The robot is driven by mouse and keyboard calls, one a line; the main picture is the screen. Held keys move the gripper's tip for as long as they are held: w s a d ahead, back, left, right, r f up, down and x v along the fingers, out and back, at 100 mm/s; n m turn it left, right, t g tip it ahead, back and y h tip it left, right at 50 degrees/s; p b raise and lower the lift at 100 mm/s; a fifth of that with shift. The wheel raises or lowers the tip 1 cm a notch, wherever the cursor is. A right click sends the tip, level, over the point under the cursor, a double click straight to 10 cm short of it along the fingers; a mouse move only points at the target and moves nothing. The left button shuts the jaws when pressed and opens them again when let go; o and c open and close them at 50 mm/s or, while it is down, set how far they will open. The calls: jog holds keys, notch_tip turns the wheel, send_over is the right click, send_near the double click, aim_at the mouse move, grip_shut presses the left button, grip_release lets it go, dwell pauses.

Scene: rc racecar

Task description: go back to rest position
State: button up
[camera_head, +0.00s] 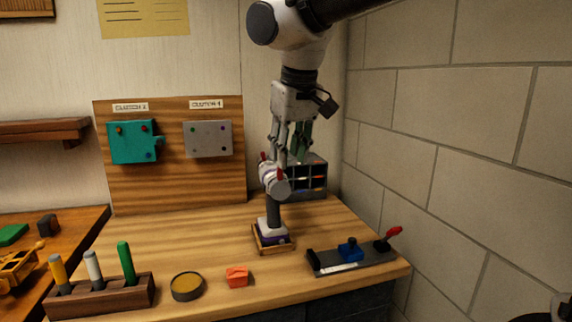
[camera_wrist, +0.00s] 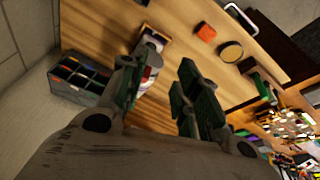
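My gripper (camera_head: 290,153) hangs fingers-down above the back right of the wooden workbench (camera_head: 205,255). In the wrist view its two green-padded fingers (camera_wrist: 160,82) are spread apart with nothing held between them. A device with a dark handle and a grey, red-tipped head (camera_head: 275,183) stands upright on a white and purple base in a small wooden tray (camera_head: 273,246). It is just below and in front of the gripper in the head view. In the wrist view the device (camera_wrist: 152,60) is partly hidden behind the left finger.
A compartment organizer (camera_head: 313,180) stands behind the gripper. A fixture with a red handle (camera_head: 350,255) lies to the right, near the block wall (camera_head: 455,130). An orange block (camera_head: 237,277), a round tin (camera_head: 187,287) and a marker rack (camera_head: 105,296) line the front. A pegboard panel (camera_head: 170,180) stands behind.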

jog(key=s+d+f+m, duration=0.2)
jog(key=s+d, duration=0.3)
jog(key=d, duration=0.7)
jog(key=s+d+f+m, duration=0.2)
jog(key=s+d+f, duration=0.2)
jog(key=d, duration=0.8)
jog(key=s+d+f+m+t+h, duration=0.1)
jog(key=s+d+f+m, duration=0.1)
jog(key=s+d+f, duration=0.2)
jog(key=shift+s+d, duration=1.9)
jog(key=shift+d, duration=2.05)
